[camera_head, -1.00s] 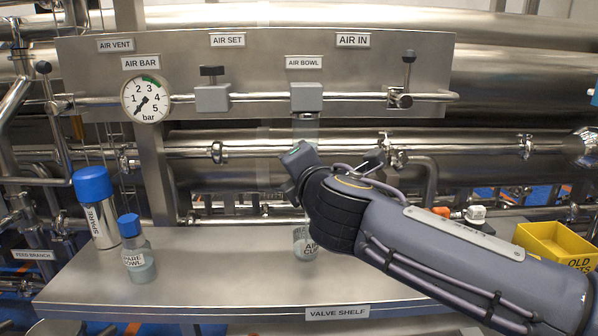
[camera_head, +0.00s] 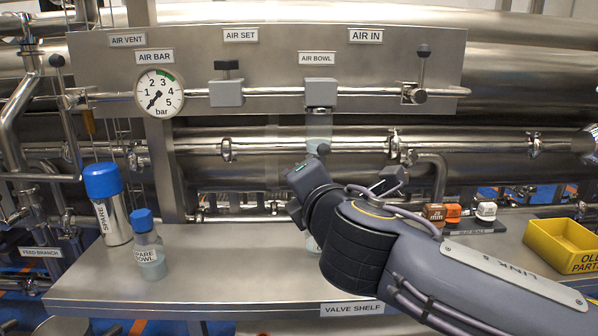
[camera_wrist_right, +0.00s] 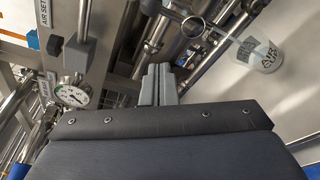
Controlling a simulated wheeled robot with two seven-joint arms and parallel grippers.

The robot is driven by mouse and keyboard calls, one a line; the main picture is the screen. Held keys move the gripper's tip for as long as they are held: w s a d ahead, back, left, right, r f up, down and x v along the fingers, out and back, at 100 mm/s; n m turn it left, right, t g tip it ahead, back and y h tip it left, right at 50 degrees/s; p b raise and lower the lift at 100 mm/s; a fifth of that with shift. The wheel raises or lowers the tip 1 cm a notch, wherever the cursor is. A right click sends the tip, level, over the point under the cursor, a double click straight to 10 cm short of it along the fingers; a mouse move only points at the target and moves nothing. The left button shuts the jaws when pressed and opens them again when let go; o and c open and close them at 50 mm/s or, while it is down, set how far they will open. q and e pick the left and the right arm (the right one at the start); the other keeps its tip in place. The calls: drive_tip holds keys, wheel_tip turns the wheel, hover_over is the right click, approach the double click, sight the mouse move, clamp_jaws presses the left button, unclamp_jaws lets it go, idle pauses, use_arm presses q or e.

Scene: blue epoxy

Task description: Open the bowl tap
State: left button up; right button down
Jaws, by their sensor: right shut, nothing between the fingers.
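The air bowl (camera_head: 319,128) is a pale translucent cup hanging under the grey AIR BOWL block (camera_head: 320,93). A small dark round part (camera_head: 323,149), seemingly its tap, shows at its lower end. In the right wrist view a dark round knob (camera_wrist_right: 193,27) sits above a thin rod leading toward the clear labelled cup (camera_wrist_right: 262,54). In the head view my right arm mostly hides that cup on the shelf. My right gripper (camera_wrist_right: 159,84) has its fingers together and empty, apart from the knob. In the head view my wrist hides the fingers. My left gripper is out of view.
Small blocks (camera_head: 453,213) and a yellow bin (camera_head: 556,240) stand at right. The gauge (camera_head: 158,93) and pipes lie behind.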

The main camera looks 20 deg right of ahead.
drive_tip(key=s, duration=0.3)
drive_tip(key=shift+s+a+r, duration=0.2)
drive_tip(key=shift+s, duration=0.2)
